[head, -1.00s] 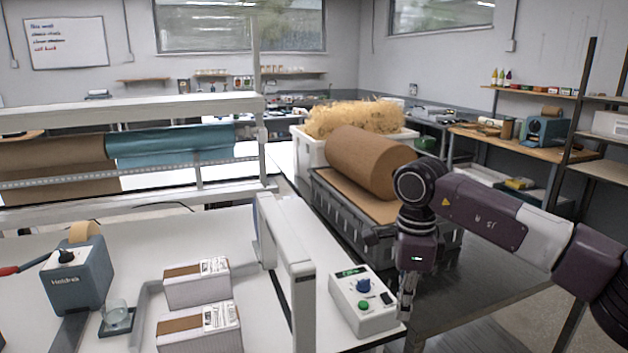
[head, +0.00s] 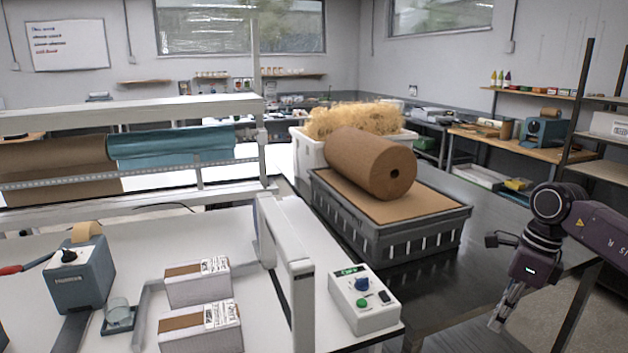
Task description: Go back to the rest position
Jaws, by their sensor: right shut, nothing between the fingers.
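My right gripper (head: 499,318) hangs at the lower right of the head view, fingers pointing down. It is shut and empty, in the air to the right of the white control box and apart from it. My right arm comes in from the right edge. My left gripper does not show.
A white control box (head: 362,303) with blue and green knobs stands at the bench's right end. A dark crate (head: 400,243) bears a brown paper roll (head: 368,163). Two boxes (head: 197,284) (head: 200,331) and a tape dispenser (head: 80,280) stand on the white bench. The dark table (head: 480,228) has free room right of the crate.

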